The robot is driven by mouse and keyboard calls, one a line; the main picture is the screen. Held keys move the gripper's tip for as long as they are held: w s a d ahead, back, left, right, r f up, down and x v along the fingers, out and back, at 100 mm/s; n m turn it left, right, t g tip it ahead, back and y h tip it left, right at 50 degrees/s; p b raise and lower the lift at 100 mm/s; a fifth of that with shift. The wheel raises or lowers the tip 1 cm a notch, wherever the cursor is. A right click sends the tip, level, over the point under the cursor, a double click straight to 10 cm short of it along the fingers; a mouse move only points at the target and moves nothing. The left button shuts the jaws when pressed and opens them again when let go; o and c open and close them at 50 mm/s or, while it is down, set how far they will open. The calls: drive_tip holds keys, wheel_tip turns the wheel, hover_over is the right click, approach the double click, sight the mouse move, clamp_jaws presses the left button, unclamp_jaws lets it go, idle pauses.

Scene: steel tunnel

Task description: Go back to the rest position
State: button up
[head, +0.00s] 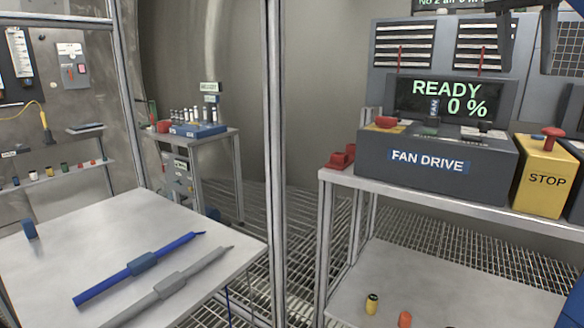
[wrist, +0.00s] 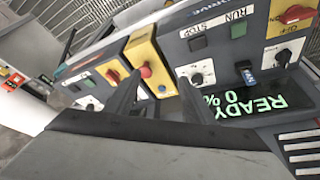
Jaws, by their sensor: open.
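My gripper shows in the wrist view (wrist: 159,82) as two dark fingers spread apart, with nothing between them. In the head view, its dark fingers (head: 525,70) hang at the top right, in front of the upper cabinet. The fan drive console (head: 437,158) stands below and to the left of them, and its display (head: 450,98) reads READY 0 %. In the wrist view the same display (wrist: 250,103) appears upside down. The yellow STOP box (head: 545,177) with a red button stands right of the console. The fingers look clear of the panel, but their distance is hard to judge.
A steel post (head: 275,160) stands between the console bench (head: 450,203) and the left table (head: 60,240). A blue tool (head: 130,270) and a grey tool (head: 170,288) lie on that table. A red block (head: 340,158) sits at the bench's left end. Grating floor lies between.

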drive_tip(key=s+a+f+n+t+y, duration=0.1)
drive_tip(key=s+a+f+n, duration=0.3)
drive_tip(key=f, duration=1.2)
drive_tip(key=s+a+f+n+t+y, duration=0.1)
drive_tip(key=s+a+f+n, duration=0.3)
drive_tip(key=f, duration=1.3)
drive_tip(key=s+a+f+n+t+y, duration=0.1)
drive_tip(key=s+a+f+n+y, duration=0.1)
drive_tip(key=s+a+f+n, duration=0.3)
drive_tip(key=s+a+f, duration=0.4)
drive_tip(key=s+f, duration=0.3)
drive_tip(key=f, duration=0.4)
drive_tip(key=shift+s+a+f, duration=0.15)
drive_tip(key=shift+s+f, duration=0.2)
drive_tip(key=shift+c, duration=0.7)
